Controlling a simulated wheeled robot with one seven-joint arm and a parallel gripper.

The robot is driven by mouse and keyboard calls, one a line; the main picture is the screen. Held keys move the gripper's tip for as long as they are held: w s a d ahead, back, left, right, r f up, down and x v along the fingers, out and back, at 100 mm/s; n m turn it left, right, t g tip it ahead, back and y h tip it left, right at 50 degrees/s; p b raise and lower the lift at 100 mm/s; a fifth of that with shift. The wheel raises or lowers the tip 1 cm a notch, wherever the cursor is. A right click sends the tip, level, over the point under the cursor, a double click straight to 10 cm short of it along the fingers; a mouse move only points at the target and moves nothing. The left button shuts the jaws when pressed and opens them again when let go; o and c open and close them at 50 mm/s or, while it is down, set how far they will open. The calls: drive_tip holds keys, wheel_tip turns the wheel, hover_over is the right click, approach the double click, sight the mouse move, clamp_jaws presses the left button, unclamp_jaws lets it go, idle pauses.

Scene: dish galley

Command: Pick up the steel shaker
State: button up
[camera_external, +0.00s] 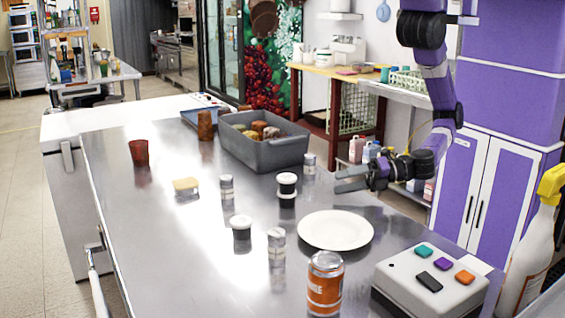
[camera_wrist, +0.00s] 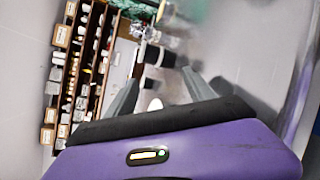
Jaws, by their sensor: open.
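Three small steel shakers stand upright on the metal counter in the external view. One (camera_external: 309,163) is by the grey bin's near right corner, one (camera_external: 227,188) is left of the middle, and one (camera_external: 276,247) is nearer the front. Which one the task means I cannot tell. My gripper (camera_external: 340,180) is open and empty above the counter's right side, its fingers pointing left. It is right of the shaker by the bin and apart from it. In the wrist view the open fingers (camera_wrist: 160,78) frame small dark and pale items, and I cannot make out a shaker clearly.
Two black-and-white jars (camera_external: 287,183) (camera_external: 240,228) stand among the shakers. A white plate (camera_external: 335,230), an orange can (camera_external: 325,285) and a button box (camera_external: 430,285) are at front right. The grey bin (camera_external: 262,152) stands behind. The counter's left front is clear.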

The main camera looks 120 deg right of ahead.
sight(310, 167)
drive_tip(key=d+h, duration=0.1)
drive_tip(key=d, duration=0.1)
drive_tip(key=d+n+g+h+b, duration=0.1)
drive_tip(key=d, duration=0.1)
drive_tip(key=d+f+n+h, duration=0.1)
drive_tip(key=d+h, duration=0.1)
drive_tip(key=d, duration=0.1)
drive_tip(key=shift+s+g, duration=0.3)
drive_tip(key=s+d+n+g+h, duration=0.1)
drive_tip(key=d, duration=0.1)
drive_tip(key=d+n+g+h+b, duration=0.1)
drive_tip(key=d+h, duration=0.1)
drive_tip(key=d, duration=0.1)
drive_tip(key=s+d+n+g+h+b, duration=0.1)
drive_tip(key=d, duration=0.1)
drive_tip(key=shift+s+d, duration=0.25)
drive_tip(key=shift+s, duration=0.1)
drive_tip(key=shift+d+r, duration=0.1)
drive_tip(key=shift+d, duration=0.15)
drive_tip(key=p+x, duration=0.1)
drive_tip(key=x, duration=0.6)
drive_tip(key=shift+d+r+p, duration=0.15)
drive_tip(key=shift+d+p, duration=0.1)
drive_tip(key=shift+p, duration=0.15)
drive_tip(key=shift+c, duration=0.2)
clamp_jaws()
